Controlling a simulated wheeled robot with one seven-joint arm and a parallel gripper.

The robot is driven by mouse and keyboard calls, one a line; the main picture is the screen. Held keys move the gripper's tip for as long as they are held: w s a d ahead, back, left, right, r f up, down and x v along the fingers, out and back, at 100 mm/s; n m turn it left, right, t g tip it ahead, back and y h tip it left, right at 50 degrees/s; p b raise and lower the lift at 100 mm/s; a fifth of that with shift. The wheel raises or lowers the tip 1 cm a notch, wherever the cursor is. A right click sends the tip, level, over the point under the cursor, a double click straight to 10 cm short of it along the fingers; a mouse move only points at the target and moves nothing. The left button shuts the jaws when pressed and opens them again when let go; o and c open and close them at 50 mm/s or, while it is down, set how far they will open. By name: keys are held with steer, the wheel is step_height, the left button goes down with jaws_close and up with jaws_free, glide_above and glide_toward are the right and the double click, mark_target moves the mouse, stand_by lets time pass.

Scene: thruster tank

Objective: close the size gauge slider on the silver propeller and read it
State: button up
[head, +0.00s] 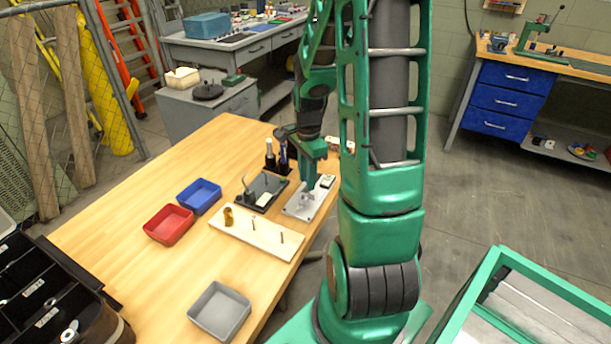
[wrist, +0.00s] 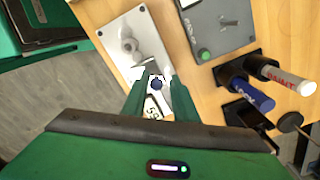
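The size gauge is a pale grey plate (head: 296,211) on the wooden table's right side; its plate (wrist: 108,38) also shows in the wrist view. The silver propeller (wrist: 131,46) lies on it, beyond my fingertips. A small dark blue knob (wrist: 157,84), seemingly the slider's, sits between my fingers. My gripper (wrist: 157,80) points down over the gauge, its fingers on either side of the knob with small gaps; in the head view my gripper (head: 312,172) hides part of the gauge. The white display (wrist: 152,108) is partly covered by a finger, and I cannot read its figures.
A dark grey plate with a green button (wrist: 204,55) lies beside the gauge. Markers (wrist: 251,93) stand in black holders close by. A pegged wooden board (head: 258,232), red tray (head: 168,226), blue tray (head: 199,196) and grey tray (head: 219,311) are on the table. Its left part is clear.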

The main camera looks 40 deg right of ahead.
step_height(320, 180, up, 11)
steer(key=shift+f, duration=0.15)
steer(key=shift+w, duration=0.1)
stand_by(0.7)
steer(key=s+a+r+n, duration=0.2)
steer(key=s+a+n, duration=0.2)
steer(key=s+n, duration=0.3)
steer(key=s+a+r+n, duration=0.2)
steer(key=s+a+n, duration=0.3)
steer(key=s, duration=0.7)
steer(key=shift+s+a+r+n, duration=0.15)
steer(key=shift+a+n, duration=0.05)
steer(key=shift+n, duration=1)
steer(key=shift+w+f, duration=0.25)
steer(key=shift+w, duration=0.35)
